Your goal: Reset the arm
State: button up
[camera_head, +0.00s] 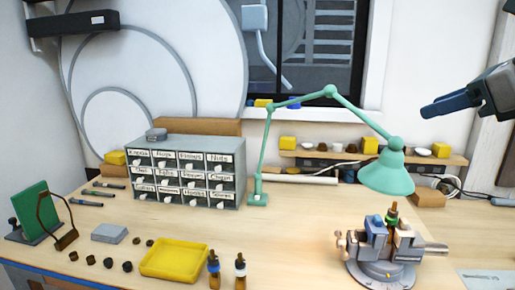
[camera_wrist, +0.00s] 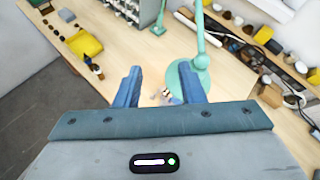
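My gripper (camera_head: 458,104) is at the upper right in the head view, raised above the workbench and pointing left. In the wrist view its two blue fingers (camera_wrist: 160,90) stand apart with nothing between them, so it is open and empty. The green desk lamp (camera_head: 388,170) stands on the bench, its shade below and left of my gripper. In the wrist view the lamp's shade (camera_wrist: 188,80) lies below and behind the right finger.
A grey drawer cabinet (camera_head: 187,175), a yellow tray (camera_head: 174,258) and two small bottles (camera_head: 214,268) are left of the vise. A shelf (camera_head: 370,157) with yellow boxes and cups runs along the back. The air around my gripper looks clear.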

jog(key=a+f+n+g+h, duration=0.1)
jog(key=a+f+n+g, duration=0.2)
jog(key=f, duration=0.4)
jog(key=a+f+n, duration=0.3)
jog(key=f+n, duration=0.2)
jog(key=f, duration=0.2)
jog(key=a+f+n+g+h, duration=0.1)
jog(key=a+f+n+g, duration=0.2)
jog(key=f, duration=0.4)
jog(key=s+a+f+n+h, duration=0.2)
jog(key=s+f+n, duration=0.2)
jog(key=f+n, duration=0.4)
jog(key=s+a+f+n+g+h, duration=0.1)
jog(key=s+a+f+n+h, duration=0.1)
jog(key=f+n, duration=0.6)
notch_tip(320, 180, down, 3)
jog(key=shift+s+a+r+n+g, duration=0.25)
jog(key=shift+s+a, duration=0.4)
jog(key=shift+s, duration=0.4)
